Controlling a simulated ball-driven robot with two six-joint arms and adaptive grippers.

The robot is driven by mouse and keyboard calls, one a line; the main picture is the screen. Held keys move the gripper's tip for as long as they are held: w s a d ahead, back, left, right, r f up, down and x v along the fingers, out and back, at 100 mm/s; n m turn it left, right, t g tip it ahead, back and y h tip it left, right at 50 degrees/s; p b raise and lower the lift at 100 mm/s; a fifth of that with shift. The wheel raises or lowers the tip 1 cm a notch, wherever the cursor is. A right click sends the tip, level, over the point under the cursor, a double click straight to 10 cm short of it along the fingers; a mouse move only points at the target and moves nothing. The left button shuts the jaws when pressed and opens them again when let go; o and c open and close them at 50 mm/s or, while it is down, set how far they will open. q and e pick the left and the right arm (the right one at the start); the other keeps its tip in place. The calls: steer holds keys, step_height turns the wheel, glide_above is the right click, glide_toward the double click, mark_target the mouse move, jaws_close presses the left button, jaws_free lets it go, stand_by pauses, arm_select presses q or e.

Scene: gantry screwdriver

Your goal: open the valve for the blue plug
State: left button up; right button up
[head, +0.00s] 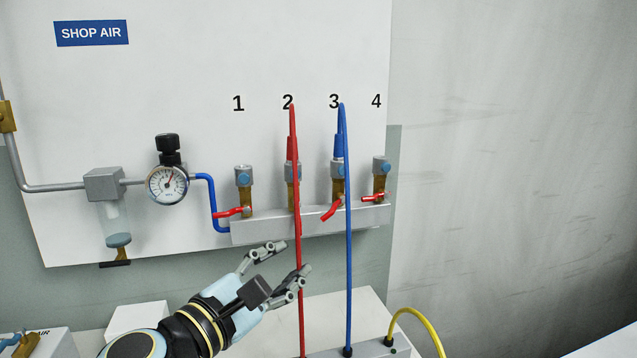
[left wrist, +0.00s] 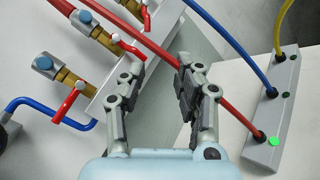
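The blue plug (head: 338,147) sits in the outlet under number 3, with a blue hose (head: 348,260) hanging from it. Its valve has a red handle (head: 331,211) slanting down to the left; in the left wrist view a red handle (left wrist: 147,18) at the top edge appears to be this one. My left gripper (head: 284,260) is open and empty, below the manifold and left of the blue hose. It also shows open in the left wrist view (left wrist: 157,75), where the red hose (left wrist: 160,53) crosses the gap between its fingers. My right gripper is not in view.
The manifold (head: 310,222) carries numbered valves; handles 1 (head: 230,212) and 4 (head: 373,198) lie nearly level. The red hose hangs close to my left fingertips. A grey block (left wrist: 272,115) below takes the red, blue and yellow hoses. A gauge (head: 167,184) is at left.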

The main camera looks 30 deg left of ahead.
mark_target(325, 218)
arm_select(q)
steer(key=shift+n, duration=0.4)
steer(key=w+r+p, duration=0.1)
steer(key=w, duration=0.2)
steer(key=w+r+p, duration=0.1)
steer(key=w+p, duration=0.1)
steer(key=w+r+p, duration=0.1)
steer(key=w+p, duration=0.1)
steer(key=w, duration=0.1)
steer(key=shift+w+d+r, duration=0.1)
steer(key=shift+w+r, duration=0.15)
steer(key=shift+w, duration=0.05)
steer(key=shift+w+f+p, duration=0.1)
steer(key=shift+w+p, duration=0.2)
steer(key=shift+w, duration=0.45)
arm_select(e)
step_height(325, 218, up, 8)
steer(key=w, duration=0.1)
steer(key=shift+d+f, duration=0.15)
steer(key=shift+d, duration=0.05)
arm_select(q)
jaws_close()
